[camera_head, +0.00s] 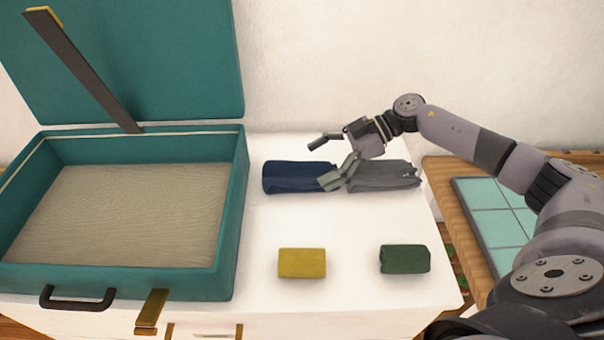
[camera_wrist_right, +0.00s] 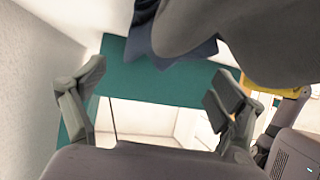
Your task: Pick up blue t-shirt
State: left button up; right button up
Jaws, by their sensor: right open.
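The blue t-shirt (camera_head: 292,177), a dark navy folded bundle, lies on the white tabletop right of the suitcase. A grey folded garment (camera_head: 388,177) lies at its right end. My right gripper (camera_head: 322,163) is open above the blue and grey bundles; one finger shows beyond them, and the other overlaps the blue bundle's right end. I cannot tell if it touches. In the right wrist view, my open fingers (camera_wrist_right: 157,95) have no cloth between them; the blue cloth (camera_wrist_right: 143,38) shows at the top, partly behind the grey garment (camera_wrist_right: 215,28). My left gripper is not in view.
An open teal suitcase (camera_head: 231,215) with an empty beige inside stands at left. A yellow bundle (camera_head: 302,263) and a dark green bundle (camera_head: 404,259) lie nearer on the white tabletop (camera_head: 355,230). A wooden surface with teal tiles (camera_head: 495,215) is at right.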

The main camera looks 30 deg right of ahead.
aim_at(305, 167)
jog(key=x, duration=0.2)
jog(key=p+x, duration=0.1)
jog(key=x, duration=0.1)
jog(key=shift+w+a+f, duration=0.1)
jog(key=shift+w+a, duration=0.2)
jog(key=shift+w, duration=0.15)
jog(key=shift+c, duration=0.5)
jog(key=c, duration=1.3)
